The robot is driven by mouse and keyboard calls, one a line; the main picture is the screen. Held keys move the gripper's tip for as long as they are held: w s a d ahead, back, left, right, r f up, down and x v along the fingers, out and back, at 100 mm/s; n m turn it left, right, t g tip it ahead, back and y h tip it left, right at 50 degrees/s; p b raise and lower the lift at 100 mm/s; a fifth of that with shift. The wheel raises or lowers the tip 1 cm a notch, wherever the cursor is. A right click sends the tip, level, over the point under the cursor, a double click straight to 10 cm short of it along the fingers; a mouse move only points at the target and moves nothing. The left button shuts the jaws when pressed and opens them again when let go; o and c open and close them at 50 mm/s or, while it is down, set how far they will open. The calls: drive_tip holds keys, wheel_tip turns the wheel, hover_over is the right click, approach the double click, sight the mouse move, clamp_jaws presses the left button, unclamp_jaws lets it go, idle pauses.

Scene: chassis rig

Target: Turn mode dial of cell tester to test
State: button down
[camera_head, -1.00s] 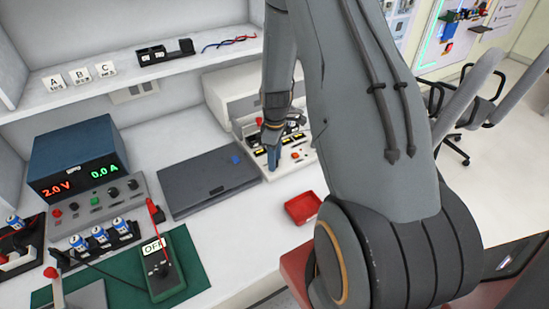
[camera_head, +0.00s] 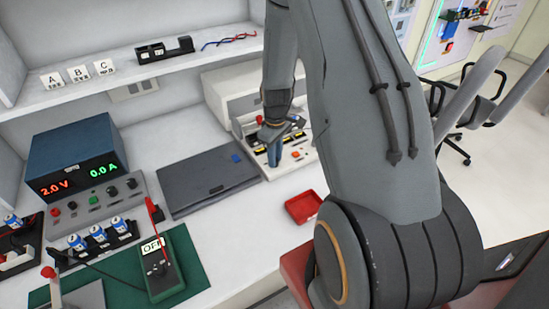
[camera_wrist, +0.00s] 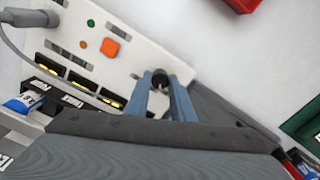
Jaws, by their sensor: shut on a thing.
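The cell tester (camera_head: 308,155) is a white panel beside the laptop-like dark slab, partly hidden by my arm in the head view. In the wrist view its panel (camera_wrist: 130,60) has an orange button (camera_wrist: 109,47), a green light and several slots with yellow marks. Its mode dial (camera_wrist: 159,77) is a small black knob at the panel's edge. My gripper (camera_wrist: 160,82) has its two blue fingers on either side of the dial and is shut on it. In the head view my gripper (camera_head: 274,160) reaches down onto the tester. The dial's setting cannot be read.
A dark flat slab (camera_head: 207,182) lies left of the tester. A red tray (camera_head: 303,207) lies in front of it. A power supply (camera_head: 75,155), blue cells (camera_head: 98,234) and a green meter (camera_head: 160,268) marked OFF stand at left. A shelf (camera_head: 130,75) runs above.

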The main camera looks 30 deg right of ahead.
drive_tip(key=m+b, duration=0.1)
drive_tip(key=m, duration=0.5)
drive_tip(key=shift+m, duration=0.4)
idle(0.3)
drive_tip(key=c, duration=1.5)
unclamp_jaws()
drive_tip(key=shift+c, duration=0.2)
drive_tip(key=shift+r+b, duration=1.2)
drive_tip(key=shift+r, duration=2.75)
